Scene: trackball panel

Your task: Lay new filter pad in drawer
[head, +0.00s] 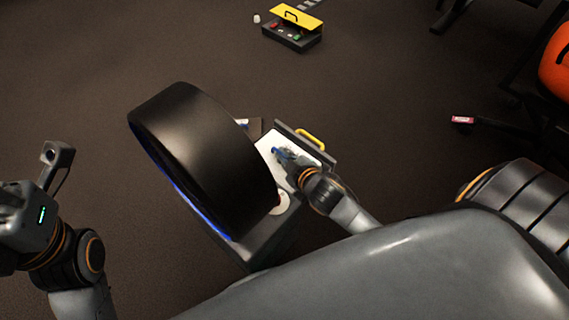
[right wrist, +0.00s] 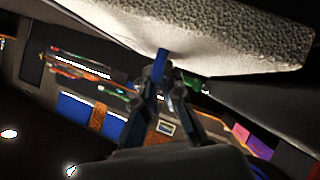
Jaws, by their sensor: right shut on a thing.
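The filter pad (head: 284,141) looks white in the head view, lying at the open drawer (head: 329,162) with the yellow handle (head: 311,139). My right gripper (head: 277,152) is over the pad, at a small blue tab. In the right wrist view the pad (right wrist: 215,35) is a thick slab with a grey, speckled edge. There my right gripper (right wrist: 163,62) is shut on the blue tab under the pad. I cannot tell whether the pad rests on the drawer floor.
A large black round housing (head: 200,150) stands just left of the drawer. An open toolbox (head: 292,38) with a yellow lid lies on the floor at the back. A small red item (head: 461,120) and an orange chair (head: 556,65) are at the right. The floor between is clear.

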